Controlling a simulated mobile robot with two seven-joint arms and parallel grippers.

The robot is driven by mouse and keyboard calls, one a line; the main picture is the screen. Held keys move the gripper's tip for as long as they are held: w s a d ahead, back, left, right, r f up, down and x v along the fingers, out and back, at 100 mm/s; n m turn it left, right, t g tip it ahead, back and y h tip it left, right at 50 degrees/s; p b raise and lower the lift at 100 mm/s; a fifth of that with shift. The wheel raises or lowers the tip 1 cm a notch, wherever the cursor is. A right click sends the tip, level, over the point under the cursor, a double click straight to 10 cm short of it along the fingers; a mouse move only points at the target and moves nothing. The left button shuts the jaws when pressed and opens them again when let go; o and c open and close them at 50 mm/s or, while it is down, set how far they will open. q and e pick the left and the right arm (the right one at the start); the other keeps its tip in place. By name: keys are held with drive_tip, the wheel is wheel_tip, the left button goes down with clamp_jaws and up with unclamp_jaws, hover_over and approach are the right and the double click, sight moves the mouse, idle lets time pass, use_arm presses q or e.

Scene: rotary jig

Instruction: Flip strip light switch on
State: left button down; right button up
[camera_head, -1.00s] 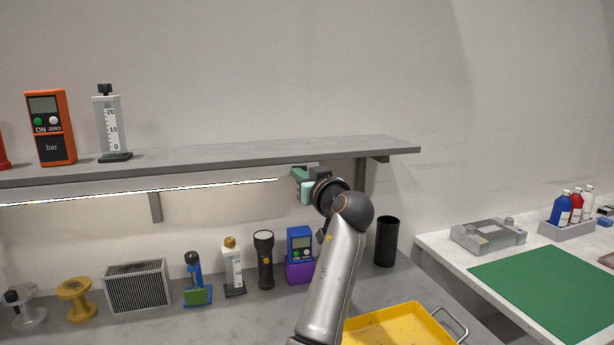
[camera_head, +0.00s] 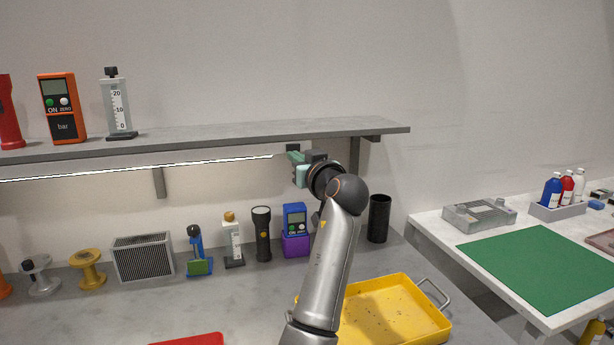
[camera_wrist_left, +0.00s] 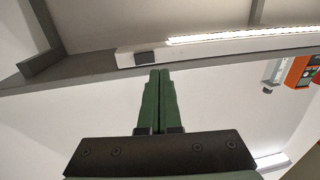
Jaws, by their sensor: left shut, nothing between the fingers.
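The strip light (camera_head: 140,169) runs under the wall shelf's front edge and glows white along its length. It also shows bright in the left wrist view (camera_wrist_left: 240,36). A small dark switch (camera_wrist_left: 145,57) sits on the pale housing just beyond the lit strip's end. My left gripper (camera_head: 292,163) is at the right end of the strip, under the shelf. In the left wrist view its green fingers (camera_wrist_left: 158,73) are closed together and empty, with their tips close to the switch. I cannot tell whether they touch it. My right gripper is not in view.
The shelf (camera_head: 230,137) is above my left gripper, with a bracket (camera_head: 355,155) to its right. Below stand a flashlight (camera_head: 261,234), a blue meter (camera_head: 294,218), a black cup (camera_head: 379,218) and a yellow tray (camera_head: 390,315). A side table with a green mat (camera_head: 540,265) is at right.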

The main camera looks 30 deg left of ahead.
use_arm(q)
drive_tip(key=s+d+b, duration=0.1)
drive_tip(key=s+d, duration=0.4)
drive_tip(key=s, duration=0.1)
drive_tip(key=shift+d+f, duration=0.15)
drive_tip(key=shift+d, duration=0.2)
idle(0.3)
